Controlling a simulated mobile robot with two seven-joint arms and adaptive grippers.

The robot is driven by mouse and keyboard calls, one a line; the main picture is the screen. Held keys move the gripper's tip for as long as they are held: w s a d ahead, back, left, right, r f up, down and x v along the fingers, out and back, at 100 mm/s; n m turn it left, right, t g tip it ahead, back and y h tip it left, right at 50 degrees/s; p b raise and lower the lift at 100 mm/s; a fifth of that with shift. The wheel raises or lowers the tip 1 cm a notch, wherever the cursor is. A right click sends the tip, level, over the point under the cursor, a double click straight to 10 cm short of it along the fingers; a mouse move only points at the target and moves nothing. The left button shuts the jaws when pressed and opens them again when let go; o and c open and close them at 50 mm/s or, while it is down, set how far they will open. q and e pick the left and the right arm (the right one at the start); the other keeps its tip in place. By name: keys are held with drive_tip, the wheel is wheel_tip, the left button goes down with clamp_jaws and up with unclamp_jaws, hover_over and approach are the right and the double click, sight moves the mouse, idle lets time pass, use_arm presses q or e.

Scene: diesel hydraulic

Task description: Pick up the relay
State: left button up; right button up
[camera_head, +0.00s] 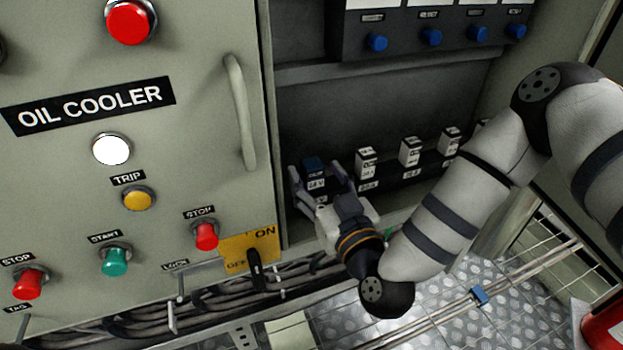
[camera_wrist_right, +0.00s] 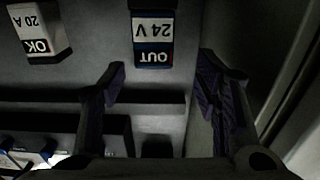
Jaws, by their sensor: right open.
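A small relay-like block (camera_head: 313,165) with a blue top sits at the left end of a row on the cabinet shelf. In the right wrist view, a block (camera_wrist_right: 152,35) with a white "24 V" label and a blue "OUT" part shows near the top middle. My right gripper (camera_head: 316,175) is open around the front of the blue-topped block, one finger on each side. In the wrist view its fingers (camera_wrist_right: 160,72) are apart, with the block beyond the tips and a gap between. Contact is not visible. My left gripper is not in view.
White-labelled blocks (camera_head: 410,151) stand to the right along the row; one reads "OK 20 A" (camera_wrist_right: 40,35) in the wrist view. The oil cooler panel (camera_head: 190,70) borders the opening on the left. A panel with blue knobs (camera_head: 431,37) hangs above.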

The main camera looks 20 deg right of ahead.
sight(316, 169)
drive_tip(key=w, duration=0.3)
drive_tip(key=w+b, duration=0.1)
drive_tip(key=shift+w+d+f, duration=0.1)
drive_tip(key=shift+w+d, duration=0.15)
drive_tip(key=shift+w, duration=0.05)
drive_tip(key=c, duration=1.3)
